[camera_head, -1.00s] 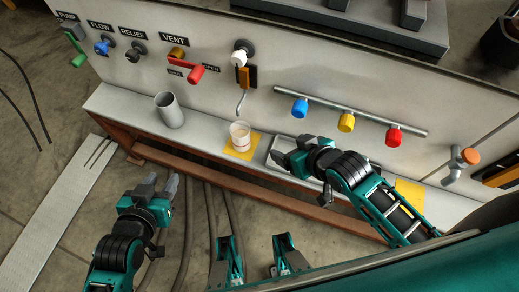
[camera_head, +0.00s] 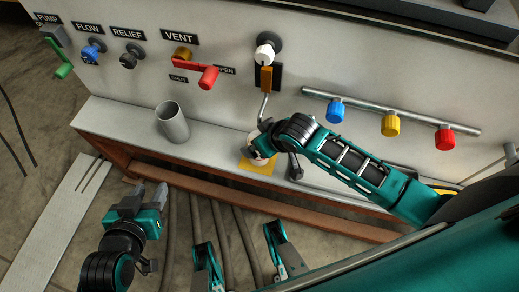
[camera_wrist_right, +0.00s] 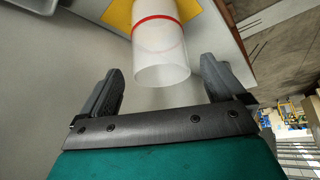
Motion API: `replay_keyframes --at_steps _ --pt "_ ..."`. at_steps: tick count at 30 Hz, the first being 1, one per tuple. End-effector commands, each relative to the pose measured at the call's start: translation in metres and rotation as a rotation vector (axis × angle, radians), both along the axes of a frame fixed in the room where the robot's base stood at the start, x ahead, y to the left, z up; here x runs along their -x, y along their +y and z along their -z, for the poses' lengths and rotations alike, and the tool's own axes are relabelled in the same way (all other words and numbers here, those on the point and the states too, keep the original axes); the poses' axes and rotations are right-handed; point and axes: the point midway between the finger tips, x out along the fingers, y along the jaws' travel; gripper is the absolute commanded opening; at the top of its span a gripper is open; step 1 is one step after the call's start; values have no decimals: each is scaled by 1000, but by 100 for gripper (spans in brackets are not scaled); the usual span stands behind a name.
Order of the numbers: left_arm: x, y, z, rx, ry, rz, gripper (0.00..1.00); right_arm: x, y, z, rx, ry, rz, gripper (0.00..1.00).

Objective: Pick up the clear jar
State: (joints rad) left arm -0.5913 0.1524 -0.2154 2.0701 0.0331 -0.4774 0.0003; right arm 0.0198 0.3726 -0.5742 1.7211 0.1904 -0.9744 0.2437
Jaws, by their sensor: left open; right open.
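The clear jar (camera_wrist_right: 163,48) has a red band and stands on a yellow square (camera_wrist_right: 118,12) on the ledge. In the head view the jar (camera_head: 258,158) is mostly hidden behind my right wrist. My right gripper (camera_wrist_right: 161,66) is open, with the jar's near end between its two fingers and a gap on both sides. Its fingers are hidden in the head view. My left gripper (camera_head: 150,193) is open and empty, low in front of the ledge, away from the jar.
A grey cylinder (camera_head: 172,122) stands on the ledge (camera_head: 115,122) left of the jar. The panel behind carries a red vent lever (camera_head: 208,77), a white knob with a hooked spout (camera_head: 264,52), and a pipe with blue, yellow and red knobs (camera_head: 391,125). The ledge between cylinder and jar is clear.

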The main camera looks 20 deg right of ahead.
Motion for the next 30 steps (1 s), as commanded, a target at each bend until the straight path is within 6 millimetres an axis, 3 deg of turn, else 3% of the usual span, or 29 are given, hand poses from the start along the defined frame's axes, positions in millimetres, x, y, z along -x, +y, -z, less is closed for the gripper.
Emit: replay_keyframes --at_steps 1,6,15,30 --pt "0 0 11 0 0 0 43 -6 3 12 -1 -1 -1 97" --pt "0 0 21 0 2 0 43 -16 8 29 -1 0 -1 97" --pt "0 0 21 0 2 -1 43 -19 9 30 -1 -1 -1 97" --pt "0 0 20 2 2 -3 43 -18 9 30 -1 0 -1 49"
